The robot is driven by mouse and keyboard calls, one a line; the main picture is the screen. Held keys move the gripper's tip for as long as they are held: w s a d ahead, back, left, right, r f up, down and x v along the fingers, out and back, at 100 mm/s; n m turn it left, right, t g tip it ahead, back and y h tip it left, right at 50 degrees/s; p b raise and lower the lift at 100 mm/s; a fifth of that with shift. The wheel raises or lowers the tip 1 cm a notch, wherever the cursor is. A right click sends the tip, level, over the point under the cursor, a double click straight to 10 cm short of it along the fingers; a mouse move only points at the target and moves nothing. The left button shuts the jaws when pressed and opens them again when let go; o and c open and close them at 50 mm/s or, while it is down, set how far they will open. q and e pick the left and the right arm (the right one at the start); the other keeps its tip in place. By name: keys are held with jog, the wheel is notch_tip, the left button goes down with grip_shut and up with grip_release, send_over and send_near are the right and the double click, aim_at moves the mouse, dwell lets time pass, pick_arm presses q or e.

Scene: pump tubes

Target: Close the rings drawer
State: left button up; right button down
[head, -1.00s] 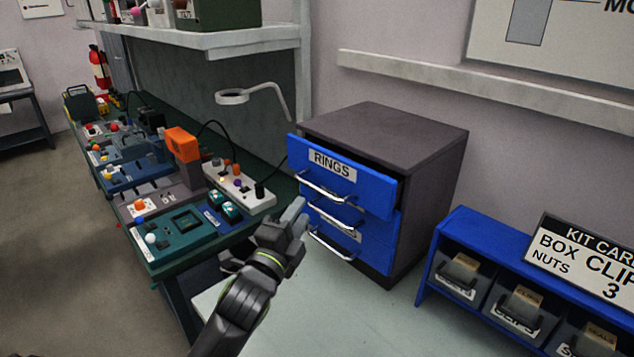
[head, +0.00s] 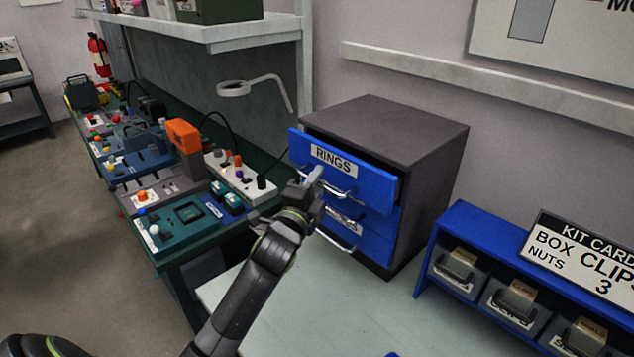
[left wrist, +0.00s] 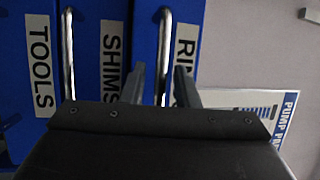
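The blue rings drawer (head: 375,186) is the top one in the grey cabinet (head: 400,125). It is pulled out part way, and a dark gap shows above its front. Its label and silver handle (left wrist: 165,55) also show in the left wrist view. My left gripper (head: 312,180) is at the drawer front, by the left part of this handle. In the left wrist view its two fingers (left wrist: 159,85) are apart, one on each side of the handle bar. Whether they touch the bar or drawer front is not clear. My right gripper is not in view.
The shims drawer (left wrist: 112,90) and tools drawer (left wrist: 38,100) lie below. Left is a workbench with a teal fixture (head: 185,222) and a white switch box (head: 240,178). A blue bin rack (head: 470,225) stands right. The pale table (head: 350,300) is clear in front.

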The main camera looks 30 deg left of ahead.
aim_at(331, 173)
pick_arm(q)
jog(key=c, duration=0.5)
grip_shut()
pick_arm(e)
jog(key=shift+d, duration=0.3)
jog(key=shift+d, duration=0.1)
pick_arm(q)
jog(key=w, duration=0.2)
jog(key=w+d, duration=0.1)
jog(key=shift+w+d, duration=0.2)
jog(key=shift+w, duration=0.15)
jog(key=shift+s+r, duration=0.1)
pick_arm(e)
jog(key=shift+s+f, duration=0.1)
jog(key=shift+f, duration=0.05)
